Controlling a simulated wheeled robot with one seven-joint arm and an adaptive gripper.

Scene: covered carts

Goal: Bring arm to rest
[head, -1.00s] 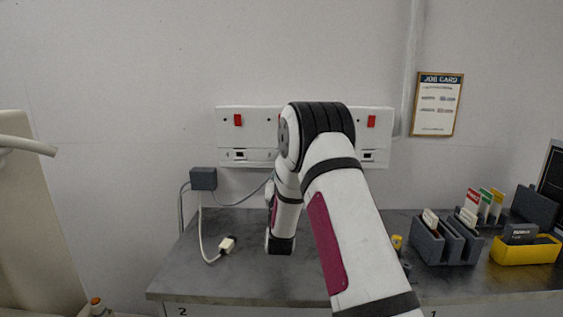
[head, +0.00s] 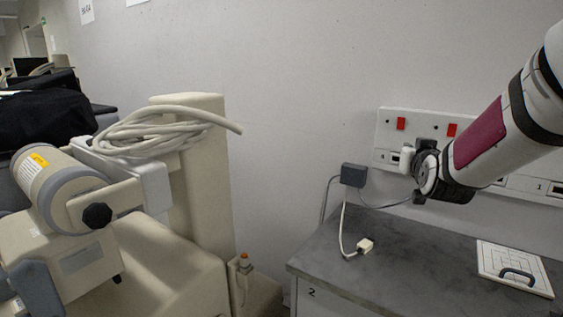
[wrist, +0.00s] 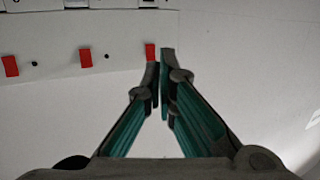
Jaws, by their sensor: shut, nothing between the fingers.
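My arm reaches in from the right edge of the head view, and its end is in front of the wall socket panel (head: 385,130). My gripper (wrist: 160,68) shows clearly in the wrist view, its two dark and green fingers closed together at the tips with nothing held. In that view the fingertips overlap the lower edge of the panel beside a red switch (wrist: 151,52). The gripper is hard to make out in the head view, where the dark wrist hides part of the panel.
A grey bench (head: 400,255) stands below the arm, with a white plug (head: 365,245) on a cable and a white board with a dark handle (head: 515,268) on it. A beige machine with a coiled hose (head: 150,130) stands left. A grey box (head: 353,175) is on the wall.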

